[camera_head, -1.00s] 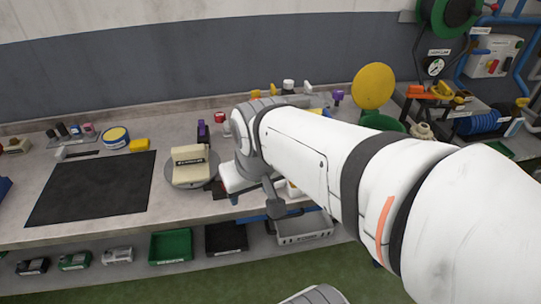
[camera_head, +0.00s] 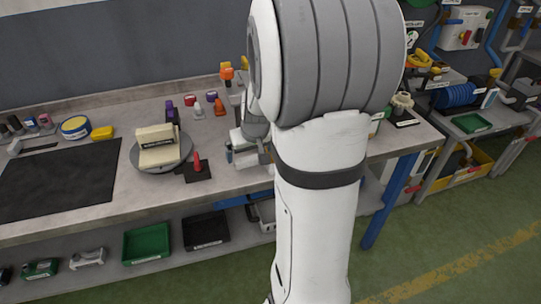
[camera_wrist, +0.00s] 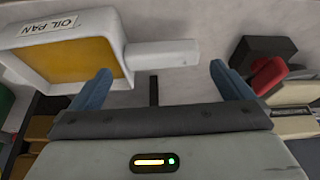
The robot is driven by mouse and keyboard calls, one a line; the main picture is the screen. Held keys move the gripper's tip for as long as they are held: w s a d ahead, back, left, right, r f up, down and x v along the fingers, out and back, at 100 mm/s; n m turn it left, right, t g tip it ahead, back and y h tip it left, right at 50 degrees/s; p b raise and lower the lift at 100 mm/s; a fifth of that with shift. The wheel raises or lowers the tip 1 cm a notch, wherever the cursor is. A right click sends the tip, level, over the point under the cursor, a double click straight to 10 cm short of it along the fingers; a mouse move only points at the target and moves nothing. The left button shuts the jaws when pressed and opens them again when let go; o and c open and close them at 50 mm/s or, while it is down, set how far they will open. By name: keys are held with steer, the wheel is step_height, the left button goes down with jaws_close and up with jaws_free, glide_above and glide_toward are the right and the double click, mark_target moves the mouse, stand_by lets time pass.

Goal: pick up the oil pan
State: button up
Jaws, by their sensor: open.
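The oil pan (camera_wrist: 70,52) is a white tray with a brownish-yellow inside and an "OIL PAN" label, at the upper left of the wrist view. Its white handle (camera_wrist: 162,53) sticks out to the right. My gripper (camera_wrist: 161,78) is open, its two blue fingers apart. The handle lies across the picture just beyond the gap between the fingertips, and the left fingertip appears close to the pan's corner. I cannot tell whether they touch. In the head view my arm hides most of the pan's area.
A red lever on a black base (camera_head: 198,174) stands left of my gripper in the head view; it also shows in the wrist view (camera_wrist: 268,75). A grey turntable (camera_head: 142,166) carries a cream block (camera_head: 158,146). A black mat (camera_head: 60,178) lies farther left.

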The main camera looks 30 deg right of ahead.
mark_target(249, 157)
steer(key=x, duration=0.4)
steer(key=shift+f, duration=0.15)
steer(key=shift+c, duration=0.6)
steer(key=c, duration=1)
